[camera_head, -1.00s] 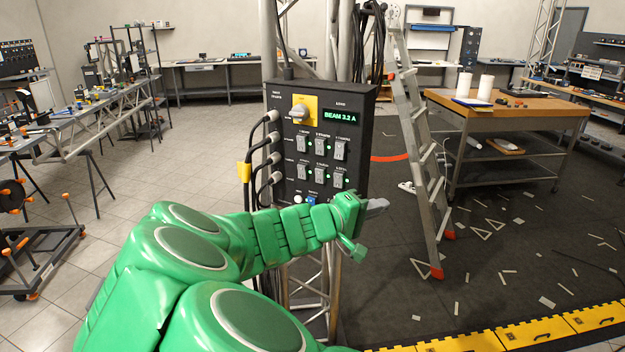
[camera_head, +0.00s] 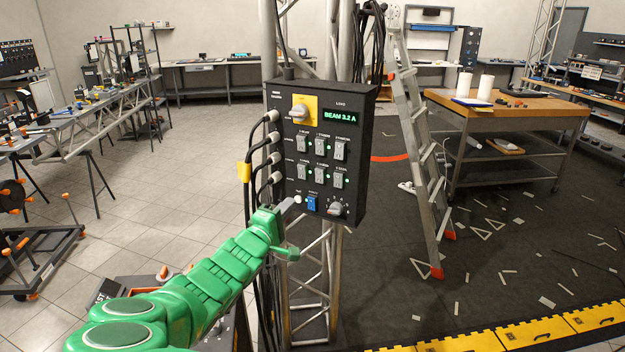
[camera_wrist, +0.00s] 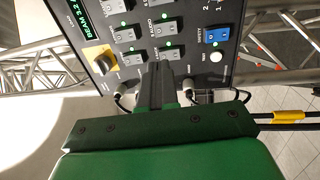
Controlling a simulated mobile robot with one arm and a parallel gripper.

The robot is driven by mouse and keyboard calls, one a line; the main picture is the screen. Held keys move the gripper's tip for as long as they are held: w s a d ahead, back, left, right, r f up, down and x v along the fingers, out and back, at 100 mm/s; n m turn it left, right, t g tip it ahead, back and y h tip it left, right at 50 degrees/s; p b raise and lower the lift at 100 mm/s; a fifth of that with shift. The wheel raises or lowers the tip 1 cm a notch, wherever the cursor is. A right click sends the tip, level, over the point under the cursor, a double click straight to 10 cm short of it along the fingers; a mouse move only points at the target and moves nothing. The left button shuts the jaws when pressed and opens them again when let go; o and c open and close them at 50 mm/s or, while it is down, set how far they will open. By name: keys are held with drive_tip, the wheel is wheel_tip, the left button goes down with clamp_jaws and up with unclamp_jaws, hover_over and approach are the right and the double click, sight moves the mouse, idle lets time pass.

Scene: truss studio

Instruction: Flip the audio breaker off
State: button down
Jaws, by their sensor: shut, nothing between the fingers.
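A black breaker panel (camera_head: 317,150) stands on a truss, with two rows of three grey rocker breakers and lit green lamps. The lower middle breaker (camera_head: 321,174) appears labelled AUDIO; it also shows in the wrist view (camera_wrist: 168,27), though the lettering is small. My gripper (camera_head: 290,203) is shut and empty at the panel's lower left, near the white test button. In the wrist view its closed fingertips (camera_wrist: 159,66) point toward the panel and partly cover the lower left breaker. I cannot tell whether they touch the panel.
The panel also carries a yellow-backed rotary knob (camera_head: 300,112), a green display (camera_head: 341,115) reading BEAM 3.2 A, a blue safety switch (camera_head: 311,203) and a lower dial (camera_head: 338,209). Plugged cables (camera_head: 271,138) line its left side. A ladder (camera_head: 421,150) stands at right.

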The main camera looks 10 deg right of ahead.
sight(318, 173)
drive_tip(key=x, duration=1.2)
drive_tip(key=shift+w+d, duration=0.25)
drive_tip(key=shift+w, duration=0.1)
drive_tip(key=shift+w+d+r, duration=0.15)
drive_tip(key=shift+w+d, duration=0.15)
drive_tip(key=shift+w, duration=0.2)
drive_tip(key=shift+d, duration=0.1)
drive_tip(key=shift+w+r, duration=0.1)
drive_tip(key=shift+r, duration=0.05)
drive_tip(key=r+v, duration=0.3)
drive_tip(key=v, duration=1)
drive_tip(key=shift+s+a, duration=0.25)
drive_tip(key=shift+s, duration=0.2)
